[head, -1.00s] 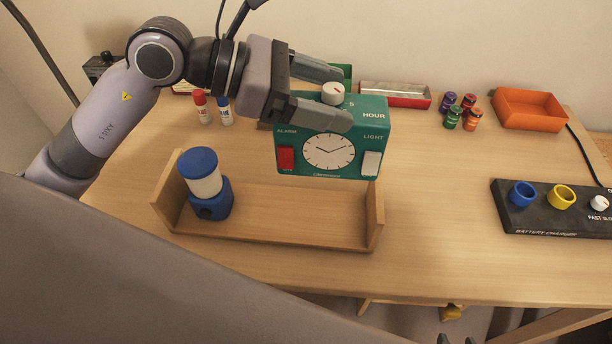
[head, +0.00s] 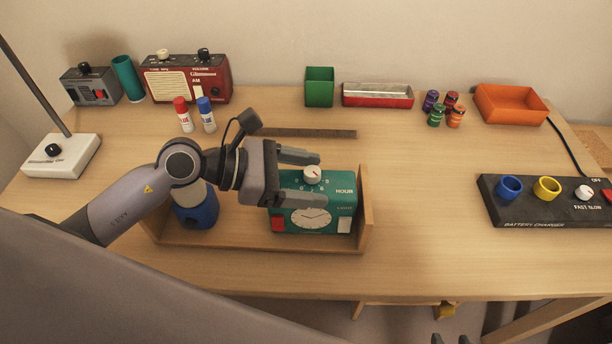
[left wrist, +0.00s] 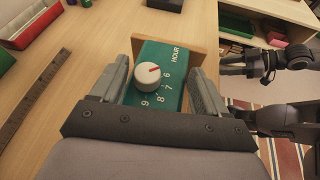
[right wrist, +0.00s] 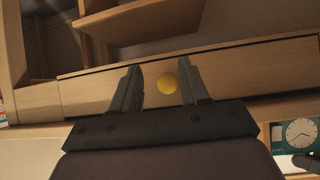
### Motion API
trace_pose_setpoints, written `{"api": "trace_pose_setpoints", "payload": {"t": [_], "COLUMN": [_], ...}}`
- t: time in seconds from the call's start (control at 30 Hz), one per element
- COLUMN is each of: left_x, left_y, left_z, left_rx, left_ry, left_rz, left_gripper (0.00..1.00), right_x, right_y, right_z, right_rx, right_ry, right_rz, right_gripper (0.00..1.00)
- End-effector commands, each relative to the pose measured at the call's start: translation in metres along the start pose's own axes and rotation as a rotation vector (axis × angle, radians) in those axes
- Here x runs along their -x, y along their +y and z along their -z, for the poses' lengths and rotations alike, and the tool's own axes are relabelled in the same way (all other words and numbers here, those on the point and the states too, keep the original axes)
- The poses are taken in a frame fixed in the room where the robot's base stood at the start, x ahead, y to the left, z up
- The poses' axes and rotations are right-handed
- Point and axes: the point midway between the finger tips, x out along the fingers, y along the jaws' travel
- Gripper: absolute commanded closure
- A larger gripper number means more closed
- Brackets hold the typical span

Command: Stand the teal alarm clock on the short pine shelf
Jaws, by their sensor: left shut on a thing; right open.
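The teal alarm clock (head: 318,197) is upright in the right part of the short pine shelf (head: 366,215), its white face to the front and a white knob on top. My left gripper (head: 308,168) is shut on the clock near its top. In the left wrist view the clock's top (left wrist: 163,85) lies between the two fingers (left wrist: 160,82). Whether the clock's underside touches the shelf floor cannot be told. My right gripper (right wrist: 160,85) is open and empty, facing a drawer front with a yellow knob; the clock also shows at that view's right edge (right wrist: 296,135).
A blue item (head: 197,212) stands in the shelf's left part, partly behind my left arm. Glue sticks (head: 184,115), a ruler (head: 300,133) and a red radio (head: 188,78) are behind. A battery charger (head: 540,205) is at right. The desk between shelf and charger is clear.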

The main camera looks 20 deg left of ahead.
Motion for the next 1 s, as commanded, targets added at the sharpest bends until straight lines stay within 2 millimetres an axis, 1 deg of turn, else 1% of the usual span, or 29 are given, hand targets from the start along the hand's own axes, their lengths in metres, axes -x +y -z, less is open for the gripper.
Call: {"api": "trace_pose_setpoints", "payload": {"t": [0.2,0.33,0.37,0.4,0.43,0.77,0.87,1.0], "left_x": [0.000,-0.001,-0.001,-0.001,-0.001,0.002,0.012,0.033], "left_y": [0.001,0.000,0.000,0.000,0.000,0.000,0.001,0.000], "left_z": [-0.002,0.002,0.002,0.002,0.002,-0.001,0.002,0.002], "left_rx": [-0.002,-0.002,-0.001,-0.001,0.000,0.000,0.000,-0.002], "left_ry": [-0.004,-0.003,0.000,0.000,0.000,0.001,0.003,0.005], "left_rz": [-0.002,-0.001,0.000,0.000,0.000,-0.001,-0.003,0.000], "left_gripper": [1.00,1.00,0.16,0.03,0.00,0.00,0.00,0.00], "right_x": [0.000,-0.002,-0.001,-0.001,-0.001,0.001,-0.001,-0.004], "right_y": [0.000,0.000,0.000,0.000,0.000,0.000,0.000,-0.001], "right_z": [0.000,-0.003,-0.002,-0.001,-0.001,0.002,-0.001,-0.004], "right_rx": [0.000,-0.001,-0.001,-0.001,-0.001,0.000,0.000,-0.002], "right_ry": [0.000,0.000,-0.001,-0.002,-0.001,0.001,0.002,0.000], "right_rz": [0.000,0.001,0.001,0.001,0.001,0.001,0.001,0.002], "right_gripper": [0.55,0.55,0.55,0.55,0.55,0.55,0.55,0.55]}}
